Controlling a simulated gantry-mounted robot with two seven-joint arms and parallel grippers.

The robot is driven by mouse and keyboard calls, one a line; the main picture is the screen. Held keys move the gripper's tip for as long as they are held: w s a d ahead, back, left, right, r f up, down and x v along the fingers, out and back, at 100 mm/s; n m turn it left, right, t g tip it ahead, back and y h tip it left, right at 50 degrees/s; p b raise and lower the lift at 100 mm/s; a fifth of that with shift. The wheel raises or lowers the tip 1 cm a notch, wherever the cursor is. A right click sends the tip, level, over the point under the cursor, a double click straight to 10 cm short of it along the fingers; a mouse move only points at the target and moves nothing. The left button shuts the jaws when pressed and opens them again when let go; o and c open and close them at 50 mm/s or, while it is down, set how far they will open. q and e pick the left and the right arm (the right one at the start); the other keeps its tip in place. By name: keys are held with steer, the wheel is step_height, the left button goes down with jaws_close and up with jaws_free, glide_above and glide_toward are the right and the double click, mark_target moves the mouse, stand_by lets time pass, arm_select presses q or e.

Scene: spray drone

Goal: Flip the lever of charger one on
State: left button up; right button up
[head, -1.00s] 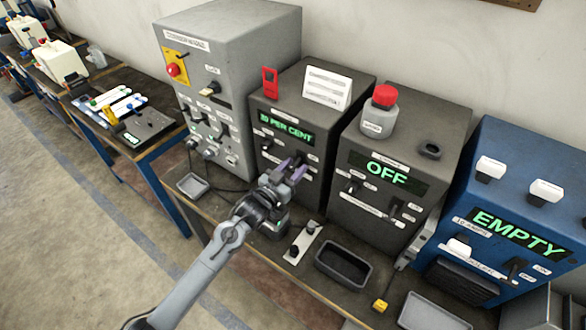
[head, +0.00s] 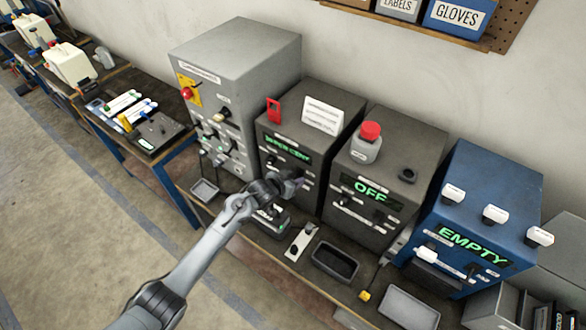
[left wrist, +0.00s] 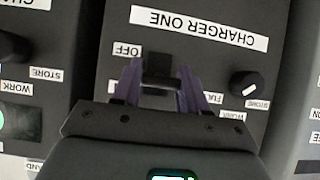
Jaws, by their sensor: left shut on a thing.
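Charger one (head: 322,150) is the dark grey box with a green percent display, on the bench left of the OFF box. In the left wrist view its CHARGER ONE label (left wrist: 198,27) is upside down. Its black lever (left wrist: 158,66) sits beside the OFF label (left wrist: 127,50). My left gripper (head: 298,182) is at the front of charger one. In the left wrist view its purple fingers (left wrist: 160,85) are on both sides of the lever, shut on it. The fingers partly hide the lever and the lower labels. My right gripper is not in view.
A black knob (left wrist: 246,84) is right of the lever in the wrist view. The grey cabinet (head: 235,80) stands left, the OFF box (head: 400,150) and blue EMPTY box (head: 500,190) right. A black tray (head: 335,262) lies on the bench in front.

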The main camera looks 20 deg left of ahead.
arm_select(q)
steer(key=shift+w+r+g+p, duration=0.15)
steer(key=shift+r+g+p, duration=0.55)
steer(key=shift+g+p, duration=0.4)
steer(key=shift+g+y+p, duration=0.4)
steer(key=shift+g+p, duration=0.1)
steer(key=shift+p, duration=0.2)
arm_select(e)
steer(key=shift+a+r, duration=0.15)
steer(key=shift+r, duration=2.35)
arm_select(q)
steer(key=shift+f, duration=0.1)
steer(key=o, duration=1)
steer(key=shift+c, duration=0.2)
steer(key=shift+s+r, duration=0.35)
steer(key=shift+r, duration=0.2)
steer(key=p+v, duration=0.1)
steer(key=v, duration=0.8)
steer(key=shift+r, duration=0.15)
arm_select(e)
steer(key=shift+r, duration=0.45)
